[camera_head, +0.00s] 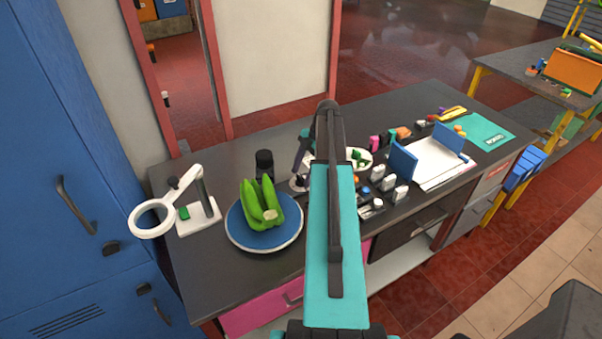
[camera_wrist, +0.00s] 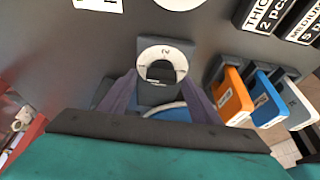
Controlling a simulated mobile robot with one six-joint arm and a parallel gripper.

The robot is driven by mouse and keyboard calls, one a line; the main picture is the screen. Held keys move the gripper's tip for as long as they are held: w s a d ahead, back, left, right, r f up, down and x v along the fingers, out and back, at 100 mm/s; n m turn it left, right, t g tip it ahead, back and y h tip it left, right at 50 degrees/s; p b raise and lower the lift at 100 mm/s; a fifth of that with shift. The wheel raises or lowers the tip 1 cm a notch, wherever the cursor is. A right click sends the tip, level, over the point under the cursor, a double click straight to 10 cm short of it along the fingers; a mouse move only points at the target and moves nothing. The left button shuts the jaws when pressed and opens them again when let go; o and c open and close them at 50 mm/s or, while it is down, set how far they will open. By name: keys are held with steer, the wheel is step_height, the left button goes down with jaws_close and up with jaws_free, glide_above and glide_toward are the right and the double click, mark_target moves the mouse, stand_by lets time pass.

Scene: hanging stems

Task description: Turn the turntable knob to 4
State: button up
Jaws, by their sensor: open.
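The blue turntable (camera_head: 236,233) stands on the dark bench with green bananas (camera_head: 262,203) on it. In the wrist view a dial with a white numbered ring surrounds a dark knob (camera_wrist: 161,72). Figures that look like 1 and 2 show near the ring's top left; the knob's exact setting is unclear. My gripper (camera_wrist: 160,92) is open, with purple-grey fingers on either side of the dial's lower part; I cannot tell whether they touch it. In the head view my gripper (camera_head: 303,152) is beside the turntable, and my arm hides much of the dial area.
A white ring magnifier stand (camera_head: 196,215) is left of the turntable, and a black cylinder (camera_head: 264,162) behind it. Orange (camera_wrist: 233,98), blue (camera_wrist: 265,98) and white (camera_wrist: 298,105) labelled blocks stand right of the dial. A white bowl (camera_head: 360,157) and blue-sided holder (camera_head: 403,161) are further right.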

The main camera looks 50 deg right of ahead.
steer(key=shift+f, duration=0.1)
steer(key=c, duration=1)
steer(key=shift+a, duration=0.2)
steer(key=shift+c, duration=0.2)
steer(key=shift+d, duration=0.1)
